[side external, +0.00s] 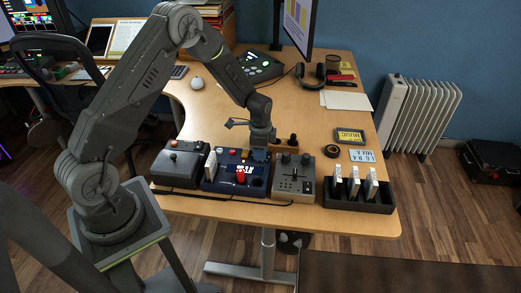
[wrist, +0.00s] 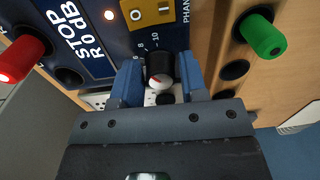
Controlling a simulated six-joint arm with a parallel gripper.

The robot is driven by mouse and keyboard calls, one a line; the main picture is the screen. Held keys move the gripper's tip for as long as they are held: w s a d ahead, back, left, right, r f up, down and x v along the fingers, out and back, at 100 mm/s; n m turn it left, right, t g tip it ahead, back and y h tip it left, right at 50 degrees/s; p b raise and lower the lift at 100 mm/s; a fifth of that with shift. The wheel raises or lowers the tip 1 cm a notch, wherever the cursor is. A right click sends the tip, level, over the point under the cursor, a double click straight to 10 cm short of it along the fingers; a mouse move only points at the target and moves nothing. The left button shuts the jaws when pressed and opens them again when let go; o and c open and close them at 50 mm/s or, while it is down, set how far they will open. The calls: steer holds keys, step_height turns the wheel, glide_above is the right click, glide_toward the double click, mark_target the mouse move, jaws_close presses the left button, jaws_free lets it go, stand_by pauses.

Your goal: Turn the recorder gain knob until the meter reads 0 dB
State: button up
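The recorder (side external: 209,184) is a dark blue box in the middle of the row on the desk. Its display (wrist: 80,32) shows in the wrist view with "STOP" and a line that looks like "R 0 dB", small and tilted. The gain knob (wrist: 159,79) is black with a pale cap and a red mark; scale figures such as 8 and 10 stand beside it. My gripper (wrist: 158,70) has one blue finger on each side of the knob and appears closed on it. In the side view, my gripper (side external: 259,148) hides the knob.
A red knob (wrist: 22,56) and a yellow switch (wrist: 150,12) are close to my gripper. A green knob (wrist: 263,37) stands on the neighbouring wooden-sided unit. A grey box (side external: 178,166) and a mixer (side external: 292,178) flank the recorder.

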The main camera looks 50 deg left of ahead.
step_height(320, 180, up, 14)
steer(key=shift+d, duration=0.15)
steer(key=shift+s+f, duration=0.1)
stand_by(0.3)
steer(key=s+d+r+n+t, duration=0.1)
steer(key=s+d+r+n, duration=0.1)
steer(key=s+d+r, duration=0.4)
steer(key=s+d+r+n+t, duration=0.15)
steer(key=s+r, duration=0.25)
steer(key=r, duration=0.4)
steer(key=s+d+r+n+t, duration=0.1)
steer(key=s+d+n, duration=0.1)
steer(key=s, duration=0.5)
steer(key=s+d+r+n+t, duration=0.2)
steer(key=s+n, duration=0.1)
steer(key=s, duration=0.4)
steer(key=shift+d, duration=0.25)
stand_by(1.5)
